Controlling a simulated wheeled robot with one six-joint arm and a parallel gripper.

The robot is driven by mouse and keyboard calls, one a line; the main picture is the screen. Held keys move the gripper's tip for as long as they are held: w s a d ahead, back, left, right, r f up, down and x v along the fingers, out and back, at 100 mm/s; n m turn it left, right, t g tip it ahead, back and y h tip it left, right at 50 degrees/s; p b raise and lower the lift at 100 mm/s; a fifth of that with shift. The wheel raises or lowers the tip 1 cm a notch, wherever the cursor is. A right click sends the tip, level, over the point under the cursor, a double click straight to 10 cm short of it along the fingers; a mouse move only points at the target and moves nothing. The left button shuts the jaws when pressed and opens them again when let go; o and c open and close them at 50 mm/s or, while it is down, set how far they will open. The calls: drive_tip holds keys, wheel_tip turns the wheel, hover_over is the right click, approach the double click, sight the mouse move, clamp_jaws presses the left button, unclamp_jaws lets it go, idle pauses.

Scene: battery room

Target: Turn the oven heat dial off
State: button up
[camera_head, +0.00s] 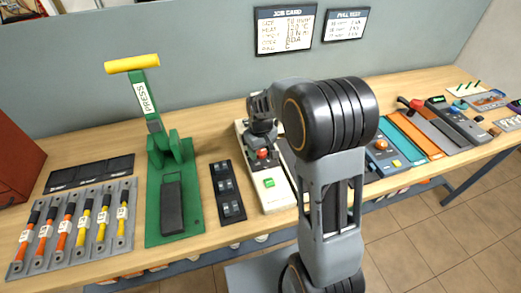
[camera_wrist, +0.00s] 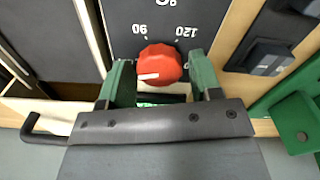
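The oven heat dial (camera_wrist: 160,62) is a red round knob with a white pointer mark, set on a dark face with the upside-down numbers 90 and 120 beside it. In the wrist view the pointer lies towards the left. In the head view the dial (camera_head: 263,154) shows as a small red knob on a cream and dark unit (camera_head: 277,200) with a green patch. My gripper (camera_wrist: 161,82) is open, its green fingers on either side of the dial with a visible gap at each side. In the head view my wrist is above the unit and the fingers are unclear.
Left of the unit are a black switch panel (camera_head: 228,192), a green press (camera_head: 194,220) with a yellow handle, and a grey rack (camera_head: 128,235) of coloured cables. Blue and orange devices (camera_head: 381,158) stand to the right. My arm hides part of the bench.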

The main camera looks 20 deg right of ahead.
sight(261, 151)
drive_tip(key=shift+o, duration=0.9)
wheel_tip(261, 151, up, 14)
drive_tip(key=shift+f, duration=0.15)
